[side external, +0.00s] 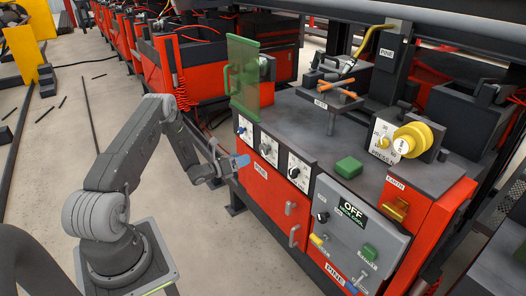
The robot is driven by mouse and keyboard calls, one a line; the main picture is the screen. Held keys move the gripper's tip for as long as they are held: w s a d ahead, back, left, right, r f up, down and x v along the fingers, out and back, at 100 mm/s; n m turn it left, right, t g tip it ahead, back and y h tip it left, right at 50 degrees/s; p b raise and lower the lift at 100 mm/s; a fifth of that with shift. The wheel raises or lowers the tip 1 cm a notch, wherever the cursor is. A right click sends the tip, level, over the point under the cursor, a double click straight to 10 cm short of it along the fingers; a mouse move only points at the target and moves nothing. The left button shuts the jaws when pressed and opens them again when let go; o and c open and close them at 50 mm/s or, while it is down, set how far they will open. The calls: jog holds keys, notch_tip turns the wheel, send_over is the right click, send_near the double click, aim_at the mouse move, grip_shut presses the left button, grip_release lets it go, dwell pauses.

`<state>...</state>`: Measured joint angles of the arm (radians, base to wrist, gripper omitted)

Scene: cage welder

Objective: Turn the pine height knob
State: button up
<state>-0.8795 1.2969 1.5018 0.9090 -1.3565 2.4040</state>
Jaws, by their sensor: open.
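Three white dial plates with small knobs sit in a row on the sloped front edge of the grey-topped red machine in the side external view: a left knob (241,130), a middle knob (265,149) and a right knob (294,172). Their lettering is too small to read, so I cannot tell which is the height knob. My gripper (240,162), with blue fingertips, is open in front of the panel, just below the left and middle dials. It appears empty; I cannot tell whether it touches the red front.
A grey control box (355,230) with an OFF sign, a black knob and a green button stands to the right. A green clear guard (243,78) rises behind the left dial. A yellow spool (412,140) sits at the back right. The floor left of my arm is mostly open.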

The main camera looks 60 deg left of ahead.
aim_at(262, 150)
jog(key=w, duration=1)
jog(key=shift+w, duration=0.35)
jog(key=shift+c, duration=0.3)
jog(key=c, duration=0.9)
jog(key=shift+o, duration=0.2)
